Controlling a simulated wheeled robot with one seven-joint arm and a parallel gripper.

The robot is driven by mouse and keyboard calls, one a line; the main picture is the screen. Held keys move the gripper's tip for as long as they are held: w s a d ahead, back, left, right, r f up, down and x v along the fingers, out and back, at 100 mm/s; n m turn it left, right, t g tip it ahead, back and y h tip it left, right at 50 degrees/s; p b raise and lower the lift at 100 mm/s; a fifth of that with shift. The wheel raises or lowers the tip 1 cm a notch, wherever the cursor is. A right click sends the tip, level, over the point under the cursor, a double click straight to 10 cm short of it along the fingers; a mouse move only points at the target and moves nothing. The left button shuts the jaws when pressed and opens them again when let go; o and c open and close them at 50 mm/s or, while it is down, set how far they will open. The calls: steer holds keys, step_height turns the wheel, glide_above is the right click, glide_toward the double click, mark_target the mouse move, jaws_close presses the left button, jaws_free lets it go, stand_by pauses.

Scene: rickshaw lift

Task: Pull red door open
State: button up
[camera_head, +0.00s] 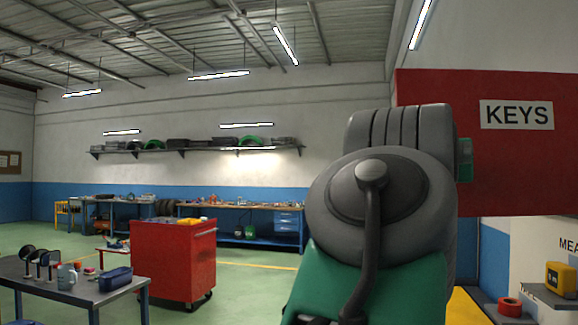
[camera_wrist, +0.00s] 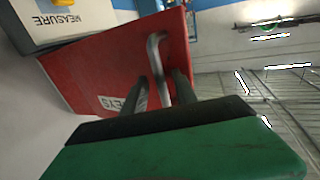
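The red door (camera_head: 520,165) with a white KEYS label (camera_head: 516,115) is at the upper right of the head view, partly behind my arm. In the wrist view the red door (camera_wrist: 85,78) appears tilted, with part of the label (camera_wrist: 112,103) showing. A grey metal bar handle (camera_wrist: 153,50) stands out from its face. My gripper (camera_wrist: 162,78) is open, its two dark fingers on either side of the handle with gaps visible. I cannot tell whether either finger touches it. The handle and fingers are hidden in the head view.
A MEASURE panel (camera_wrist: 68,22) is beside the door. Below it in the head view are a yellow tool (camera_head: 561,279) and a red tape roll (camera_head: 509,307). A red tool cart (camera_head: 173,262) and a grey table (camera_head: 60,290) stand to the left. Green floor between them is clear.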

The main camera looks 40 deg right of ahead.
steer(key=v, duration=0.7)
steer(key=shift+a, duration=0.4)
steer(key=shift+s+f, duration=0.1)
steer(key=shift+f, duration=0.05)
